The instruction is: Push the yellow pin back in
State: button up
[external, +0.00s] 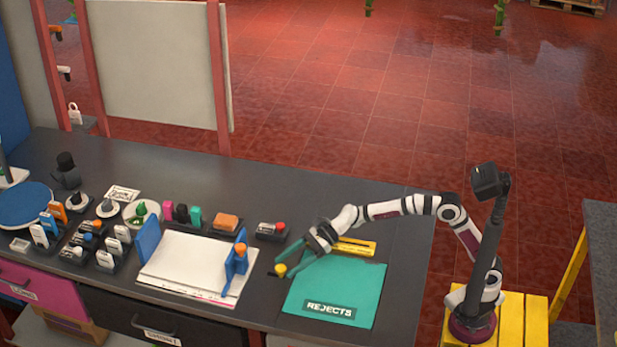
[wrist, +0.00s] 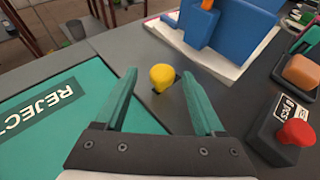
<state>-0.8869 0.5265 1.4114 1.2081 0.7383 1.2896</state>
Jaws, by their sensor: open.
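The yellow pin (external: 280,269) stands on the dark bench top, between the white paper stack and the teal rejects mat. In the wrist view the yellow pin (wrist: 162,76) shows a rounded head above a dark spot in the surface. How far it sticks out is hard to tell. My gripper (external: 283,262) is open, with its two teal fingers pointing down toward the pin. In the wrist view my gripper's fingers (wrist: 160,85) stand to either side of the pin's line, with the head centred between them and apart from both.
The teal rejects mat (external: 366,305) lies right of the pin. A blue stand (external: 236,262) with an orange knob is on the paper stack (external: 185,264) to the left. A red-button box (external: 271,231) and an orange sponge (external: 226,222) sit behind.

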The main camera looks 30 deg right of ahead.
jog(key=v, duration=1.4)
jog(key=shift+d, duration=0.35)
jog(key=shift+r, duration=0.1)
